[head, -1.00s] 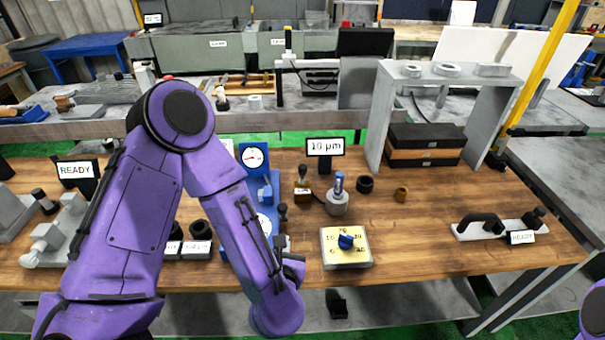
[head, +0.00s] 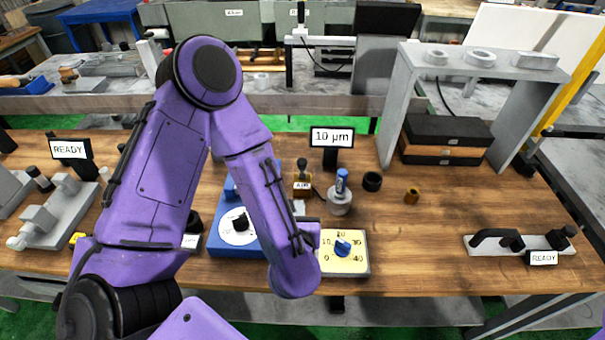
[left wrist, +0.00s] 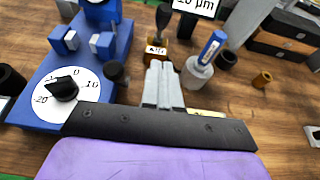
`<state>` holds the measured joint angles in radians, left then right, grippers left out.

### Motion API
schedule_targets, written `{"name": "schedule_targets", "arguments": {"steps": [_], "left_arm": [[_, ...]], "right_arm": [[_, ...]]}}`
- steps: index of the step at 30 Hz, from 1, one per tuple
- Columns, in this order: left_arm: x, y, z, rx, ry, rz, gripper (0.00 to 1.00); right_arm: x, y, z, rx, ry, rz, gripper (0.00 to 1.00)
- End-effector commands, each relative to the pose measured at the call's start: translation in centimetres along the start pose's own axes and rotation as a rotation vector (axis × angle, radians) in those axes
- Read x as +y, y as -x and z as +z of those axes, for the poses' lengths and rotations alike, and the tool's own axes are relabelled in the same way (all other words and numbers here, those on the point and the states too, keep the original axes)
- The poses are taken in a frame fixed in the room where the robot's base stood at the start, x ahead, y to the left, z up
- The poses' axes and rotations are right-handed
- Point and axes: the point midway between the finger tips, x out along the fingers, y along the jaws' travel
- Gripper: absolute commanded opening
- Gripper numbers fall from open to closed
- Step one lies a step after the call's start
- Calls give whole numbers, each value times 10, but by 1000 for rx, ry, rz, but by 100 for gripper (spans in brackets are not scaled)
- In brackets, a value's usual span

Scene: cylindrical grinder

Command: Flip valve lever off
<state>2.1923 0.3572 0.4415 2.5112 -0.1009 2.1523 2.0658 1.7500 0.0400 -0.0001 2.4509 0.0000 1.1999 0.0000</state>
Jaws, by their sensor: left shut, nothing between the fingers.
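The valve is a small brass block with an AIR label (head: 303,186) and a black lever (head: 302,164) standing up from it, near the middle of the bench. In the left wrist view, the AIR block (left wrist: 155,56) is just beyond my fingertips, and its lever (left wrist: 163,20) points up. My left gripper (left wrist: 161,68) is shut and empty, with its grey fingers together and pointing at the block. I cannot tell whether they touch it. In the head view my purple forearm hides most of this gripper. My right gripper is out of view.
A blue gauge stand with a white dial (left wrist: 65,95) stands left of the fingers. A grey pot with a blue-capped stick (head: 340,198) stands close right of the valve. A yellow dial plate (head: 355,255) lies in front. Bench space further right is mostly clear.

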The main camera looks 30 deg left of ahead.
Motion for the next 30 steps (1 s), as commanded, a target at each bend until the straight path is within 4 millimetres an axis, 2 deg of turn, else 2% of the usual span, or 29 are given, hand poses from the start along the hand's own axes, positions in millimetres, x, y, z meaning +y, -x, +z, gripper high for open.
{"name": "schedule_targets", "arguments": {"steps": [4,9,11,12,18,23,30], "left_arm": [[0,-24,-10,-3,7,2,0],[-1,-47,-11,-5,7,0,0],[-2,-54,-9,-3,7,-4,0],[-2,-59,2,0,1,0,0],[-2,-100,7,0,-1,-1,0],[-2,-116,25,-1,-1,-3,0],[-3,-126,28,0,-2,-5,0]], "right_arm": [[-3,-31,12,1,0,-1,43],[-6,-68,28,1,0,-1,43],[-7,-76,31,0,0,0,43],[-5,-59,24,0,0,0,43],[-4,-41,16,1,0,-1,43],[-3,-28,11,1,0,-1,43],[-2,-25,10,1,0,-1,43]]}}
